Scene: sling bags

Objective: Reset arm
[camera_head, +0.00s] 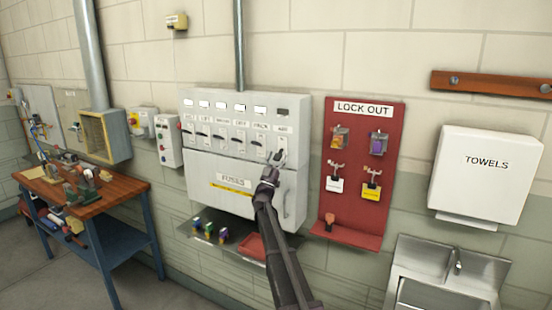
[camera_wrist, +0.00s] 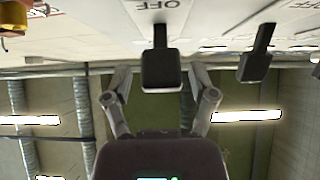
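My arm reaches up from the bottom of the head view to a light grey switch panel (camera_head: 196,172) labelled FUSES. My gripper (camera_head: 276,160) is in front of the panel's right part, close to the rightmost switches. In the wrist view my gripper (camera_wrist: 160,78) has its two fingers spread apart. A black switch handle (camera_wrist: 162,70) stands between them, with visible gaps on both sides. An OFF label is above that handle. A second black switch handle (camera_wrist: 257,55) is outside the fingers to the right.
A red LOCK OUT board (camera_head: 340,215) with hanging locks and tags is right of the panel. A shelf (camera_head: 232,247) with small coloured items and a red tray is below. A towel dispenser (camera_head: 485,190) and metal sink (camera_head: 430,292) are farther right. A wooden workbench (camera_head: 120,192) stands left.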

